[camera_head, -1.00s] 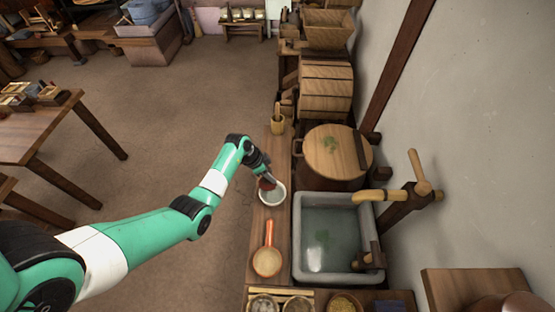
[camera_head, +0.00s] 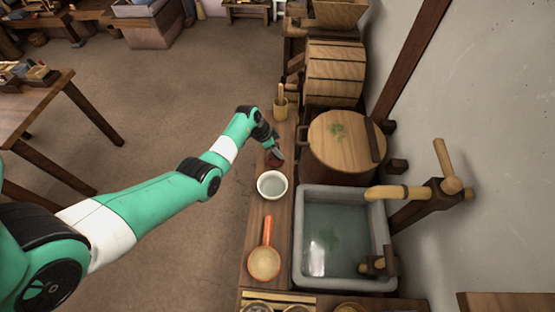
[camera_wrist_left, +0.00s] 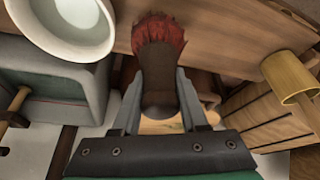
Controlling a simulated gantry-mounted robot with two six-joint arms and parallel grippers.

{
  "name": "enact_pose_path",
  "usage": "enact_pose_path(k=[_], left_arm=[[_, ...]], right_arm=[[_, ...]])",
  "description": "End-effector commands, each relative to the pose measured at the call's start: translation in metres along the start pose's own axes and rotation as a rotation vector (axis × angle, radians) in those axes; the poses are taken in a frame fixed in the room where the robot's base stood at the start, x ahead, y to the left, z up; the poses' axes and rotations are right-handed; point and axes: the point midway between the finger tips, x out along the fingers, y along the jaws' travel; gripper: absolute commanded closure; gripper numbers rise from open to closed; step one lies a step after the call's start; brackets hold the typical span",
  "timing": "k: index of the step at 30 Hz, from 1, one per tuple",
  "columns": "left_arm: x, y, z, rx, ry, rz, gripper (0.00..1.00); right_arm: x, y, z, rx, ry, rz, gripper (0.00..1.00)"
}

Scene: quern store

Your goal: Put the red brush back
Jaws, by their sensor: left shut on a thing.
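My left gripper (camera_head: 273,147) is shut on the red brush (camera_wrist_left: 160,38). The brush has red bristles and a dark brown handle, and in the left wrist view the handle sits between the two fingers (camera_wrist_left: 163,95). In the head view the brush (camera_head: 276,158) shows as a small dark red patch below the gripper, partly hidden by it. It is over the narrow wooden counter, between a white bowl (camera_head: 272,186) and a wooden cup (camera_head: 280,110) with a stick in it. I cannot tell whether the bristles touch the counter. My right gripper is not in view.
An orange-handled ladle (camera_head: 265,258) lies on the counter (camera_head: 254,215) nearer me. Right of the counter are a lidded wooden tub (camera_head: 340,145) and a grey stone basin (camera_head: 300,235) of water with a wooden spout (camera_head: 395,192) above. Open floor (camera_head: 170,120) lies to the left.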

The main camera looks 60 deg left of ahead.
Motion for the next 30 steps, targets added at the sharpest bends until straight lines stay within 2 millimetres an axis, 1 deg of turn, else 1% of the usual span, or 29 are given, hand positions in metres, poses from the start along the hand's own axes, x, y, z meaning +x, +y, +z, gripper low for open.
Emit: enact_pose_path(k=[2,7,9,15,19,20,21,23,24,25,30], left_arm=[[0.002,0.0,0.0,0.0,0.001,-0.001,1.0],[0.029,0.0,0.013,-0.001,0.0,0.001,1.0],[0.035,0.0,0.015,0.0,0.001,0.0,1.0],[0.033,0.0,0.014,0.001,0.001,-0.001,1.0],[0.036,0.0,0.016,0.0,0.001,0.0,1.0],[0.036,0.0,0.016,0.0,0.0,0.0,0.55],[0.035,0.0,0.015,0.0,0.0,0.0,0.48],[0.035,0.0,0.015,0.0,0.0,0.0,0.37],[0.035,0.0,0.015,0.0,0.0,0.0,0.3],[0.035,0.0,0.015,0.0,0.0,0.0,0.27],[0.035,0.0,0.015,0.0,0.0,0.0,0.27]], right_arm=[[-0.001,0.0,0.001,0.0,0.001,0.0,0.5],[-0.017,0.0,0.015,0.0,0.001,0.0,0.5],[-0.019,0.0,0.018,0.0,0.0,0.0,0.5],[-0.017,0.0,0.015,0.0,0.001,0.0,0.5],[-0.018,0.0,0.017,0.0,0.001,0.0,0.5],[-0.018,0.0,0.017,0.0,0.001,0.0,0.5],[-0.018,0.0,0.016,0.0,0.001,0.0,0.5],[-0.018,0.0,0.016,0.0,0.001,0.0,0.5],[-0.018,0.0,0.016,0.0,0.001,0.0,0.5],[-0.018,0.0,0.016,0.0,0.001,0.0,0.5],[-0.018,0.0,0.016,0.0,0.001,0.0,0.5]])
